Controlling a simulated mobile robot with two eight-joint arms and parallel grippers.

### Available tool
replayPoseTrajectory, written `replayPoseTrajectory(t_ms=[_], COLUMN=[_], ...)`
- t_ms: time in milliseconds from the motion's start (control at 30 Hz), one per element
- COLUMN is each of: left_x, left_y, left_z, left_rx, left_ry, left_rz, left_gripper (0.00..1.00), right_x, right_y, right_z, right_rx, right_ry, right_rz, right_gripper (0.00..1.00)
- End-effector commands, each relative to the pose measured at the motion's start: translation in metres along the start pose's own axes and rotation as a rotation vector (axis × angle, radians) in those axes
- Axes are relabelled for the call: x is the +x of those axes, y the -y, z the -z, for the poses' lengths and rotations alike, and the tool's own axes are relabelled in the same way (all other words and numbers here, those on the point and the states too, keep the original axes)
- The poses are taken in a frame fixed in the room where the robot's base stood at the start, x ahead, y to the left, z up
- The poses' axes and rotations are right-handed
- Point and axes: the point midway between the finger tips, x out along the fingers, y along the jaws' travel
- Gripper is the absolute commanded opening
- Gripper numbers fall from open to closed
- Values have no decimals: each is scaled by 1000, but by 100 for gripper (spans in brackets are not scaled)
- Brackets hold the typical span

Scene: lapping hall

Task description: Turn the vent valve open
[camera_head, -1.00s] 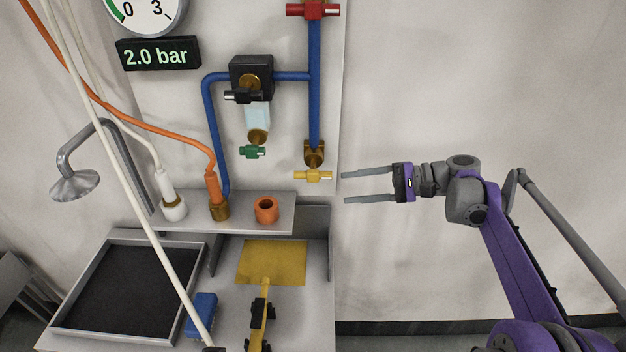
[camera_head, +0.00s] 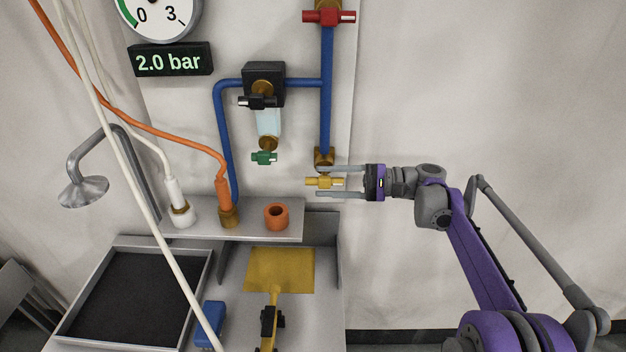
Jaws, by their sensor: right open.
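A yellow valve handle (camera_head: 324,182) lies crosswise below a brass valve body (camera_head: 324,157) at the foot of the vertical blue pipe. No label shows which valve is the vent valve. My right gripper (camera_head: 318,181) comes in from the right with its jaws open. One finger shows above the yellow handle and one below it, with gaps visible; I cannot tell whether they touch. A red handle (camera_head: 328,17) sits crosswise at the top of the same pipe. A green handle (camera_head: 264,158) hangs under a clear bowl. My left gripper is not in view.
A black regulator (camera_head: 264,84) joins the blue pipe, beside a gauge and a 2.0 bar display (camera_head: 171,61). An orange hose (camera_head: 150,128) and a white hose run at left. Below are a grey shelf (camera_head: 250,232) with an orange ring (camera_head: 276,216), and a dark tray (camera_head: 208,262).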

Motion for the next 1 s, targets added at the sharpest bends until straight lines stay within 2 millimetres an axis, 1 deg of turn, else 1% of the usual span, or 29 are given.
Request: replayPoseTrajectory(t_ms=[33, 100, 233, 367, 567, 600, 767, 800, 900, 1000], left_x=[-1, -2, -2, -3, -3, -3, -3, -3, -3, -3], left_y=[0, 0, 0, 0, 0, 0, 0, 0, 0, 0], left_z=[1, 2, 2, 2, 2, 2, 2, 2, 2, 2], left_rx=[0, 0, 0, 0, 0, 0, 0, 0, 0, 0], left_ry=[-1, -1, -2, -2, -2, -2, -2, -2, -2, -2], left_rz=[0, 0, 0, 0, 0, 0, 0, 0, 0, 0], left_gripper=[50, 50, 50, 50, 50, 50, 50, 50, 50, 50], right_x=[9, 19, 31, 35, 35, 35, 35, 35, 35, 35], right_y=[0, 0, 0, 0, 0, 0, 0, 0, 0, 0], right_z=[-1, -1, 0, 0, 0, 0, 0, 0, 0, 0], right_rx=[0, 0, 0, 0, 0, 0, 0, 0, 0, 0], right_ry=[2, 2, 0, 0, -1, -1, -1, -1, -1, -1], right_rz=[-1, -1, 0, 0, 0, 0, 0, 0, 0, 0], right_gripper=[53, 53, 53, 53, 53, 51, 23, 15, 0, 0])
